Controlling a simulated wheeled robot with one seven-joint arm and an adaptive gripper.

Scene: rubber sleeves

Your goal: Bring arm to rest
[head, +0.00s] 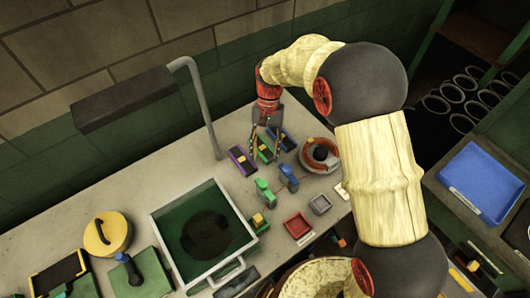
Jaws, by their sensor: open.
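My arm arches in from the right of the head view, with pale bamboo-like links and dark round joints. My gripper (264,143) hangs down at the end of the red wrist, above the back part of the worktop (130,185). Its two fingers are apart and I see nothing held between them. A green block-like item (265,150) lies right below or behind the fingers. I cannot tell whether the fingers touch it.
A purple item (241,160) and a dark one (281,138) flank the gripper. A round orange-rimmed dish (320,157) is to the right. A lamp post (205,115) stands left.

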